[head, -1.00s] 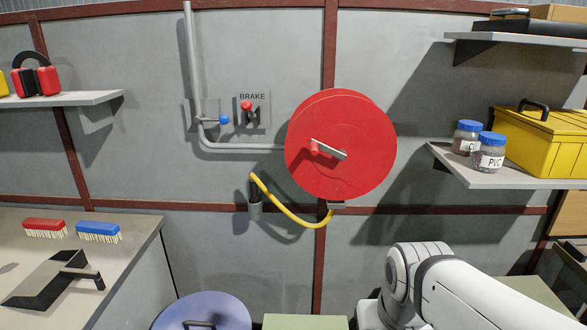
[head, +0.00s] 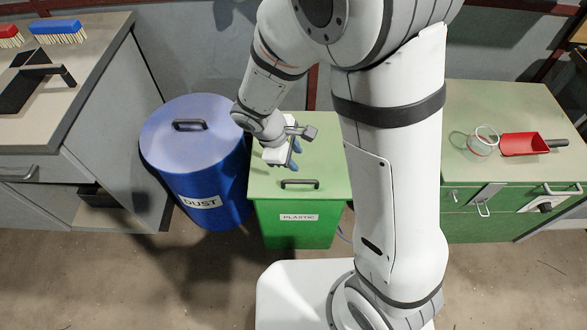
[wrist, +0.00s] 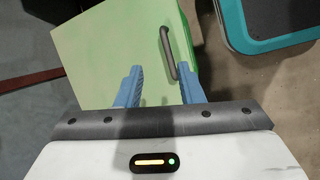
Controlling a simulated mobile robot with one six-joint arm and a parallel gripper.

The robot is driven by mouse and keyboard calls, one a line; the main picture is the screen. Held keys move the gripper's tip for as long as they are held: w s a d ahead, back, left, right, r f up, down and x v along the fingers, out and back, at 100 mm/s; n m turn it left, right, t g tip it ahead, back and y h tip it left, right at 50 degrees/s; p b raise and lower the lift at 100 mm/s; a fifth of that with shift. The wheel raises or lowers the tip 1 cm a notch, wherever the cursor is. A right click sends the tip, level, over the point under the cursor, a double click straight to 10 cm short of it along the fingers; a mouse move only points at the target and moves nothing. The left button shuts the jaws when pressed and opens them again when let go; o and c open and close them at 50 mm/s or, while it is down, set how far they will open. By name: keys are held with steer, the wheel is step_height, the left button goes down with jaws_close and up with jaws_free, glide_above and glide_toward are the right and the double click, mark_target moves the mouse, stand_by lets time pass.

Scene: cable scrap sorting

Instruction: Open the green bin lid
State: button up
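The green bin (head: 290,230), labelled PLASTIC, stands on the floor with its flat pale-green lid (head: 325,155) shut. A dark bar handle (head: 300,184) is near the lid's front edge. My gripper (head: 294,158) is over the lid, behind and slightly left of the handle. In the wrist view my gripper (wrist: 159,86) has its two blue fingers apart with nothing between them. The lid (wrist: 105,45) fills the upper left there, and the handle (wrist: 165,52) lies beyond the fingertips, nearer the right finger. I cannot tell the height of the fingers above the lid.
A blue bin (head: 215,165) labelled DUST stands close on the left. A workbench (head: 95,75) is at far left. On the right, a green cabinet (head: 480,110) bears a red scoop (head: 524,144) and a clear round container (head: 483,140). Bare floor (head: 190,285) lies in front.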

steer(key=n+b, duration=0.1)
steer(key=n, duration=0.1)
glide_toward(297, 181)
steer(key=b+x, duration=0.2)
steer(key=x, duration=0.6)
steer(key=shift+a+b, duration=0.1)
steer(key=shift+b, duration=0.2)
steer(key=shift+r, duration=0.1)
jaws_close()
